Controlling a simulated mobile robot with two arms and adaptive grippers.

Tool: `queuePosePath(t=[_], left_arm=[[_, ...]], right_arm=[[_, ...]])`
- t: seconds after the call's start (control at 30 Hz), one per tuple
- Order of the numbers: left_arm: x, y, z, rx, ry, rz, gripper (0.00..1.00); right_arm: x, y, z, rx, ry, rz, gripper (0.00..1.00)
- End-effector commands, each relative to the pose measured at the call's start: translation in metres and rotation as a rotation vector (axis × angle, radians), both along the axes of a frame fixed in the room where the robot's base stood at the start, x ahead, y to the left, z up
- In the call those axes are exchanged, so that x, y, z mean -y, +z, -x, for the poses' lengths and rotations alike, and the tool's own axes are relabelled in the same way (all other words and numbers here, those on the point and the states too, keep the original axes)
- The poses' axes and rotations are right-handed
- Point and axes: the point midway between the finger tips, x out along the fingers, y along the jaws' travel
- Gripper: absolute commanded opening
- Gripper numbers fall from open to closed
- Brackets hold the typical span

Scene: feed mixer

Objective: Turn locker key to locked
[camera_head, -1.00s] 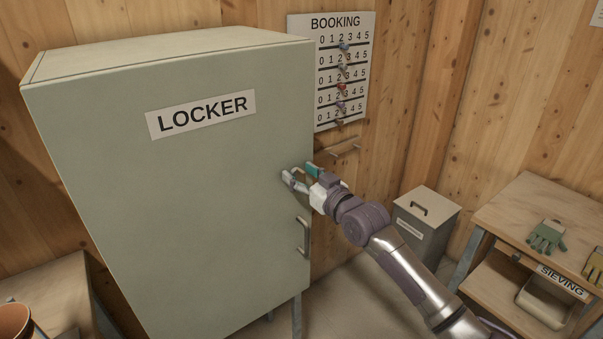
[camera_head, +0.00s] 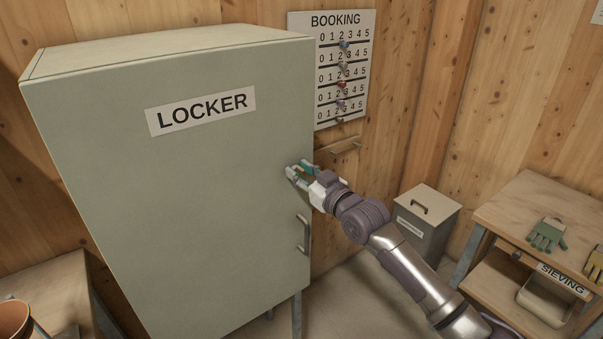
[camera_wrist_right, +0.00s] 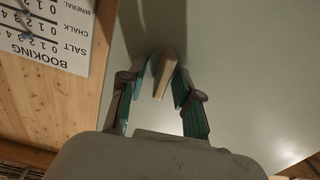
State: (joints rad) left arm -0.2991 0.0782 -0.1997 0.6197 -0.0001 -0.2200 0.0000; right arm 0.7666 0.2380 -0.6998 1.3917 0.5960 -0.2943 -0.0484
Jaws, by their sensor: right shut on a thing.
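The locker (camera_head: 180,190) is a pale green cabinet with a shut door and a LOCKER label. My right gripper (camera_head: 297,170) is at the right part of the door, above the door handle (camera_head: 303,235). In the right wrist view its two teal-padded fingers (camera_wrist_right: 160,84) are on either side of the locker key (camera_wrist_right: 164,74), a beige flat piece standing out from the door. The gripper is shut on it. In the head view the fingers hide the key, and its lock marks cannot be made out. My left gripper is out of view.
A booking board (camera_head: 333,70) with small coloured pegs hangs on the wooden wall right of the locker. A grey lidded bin (camera_head: 428,225) and a wooden bench (camera_head: 525,215) with gloves stand to the right. The space before the door is clear.

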Motion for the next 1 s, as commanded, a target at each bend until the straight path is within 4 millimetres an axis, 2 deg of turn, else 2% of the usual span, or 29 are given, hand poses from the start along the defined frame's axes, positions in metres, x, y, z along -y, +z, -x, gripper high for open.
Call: queuePosePath(t=[0.4, 1.0], left_arm=[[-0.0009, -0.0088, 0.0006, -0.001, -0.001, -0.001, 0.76], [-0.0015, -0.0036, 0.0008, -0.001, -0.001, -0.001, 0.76]], right_arm=[[-0.0022, -0.0013, 0.0019, 0.21, 0.0, 0.29, 0.0], [-0.0064, -0.0046, 0.0048, 0.545, 0.001, 0.75, 0.0]])
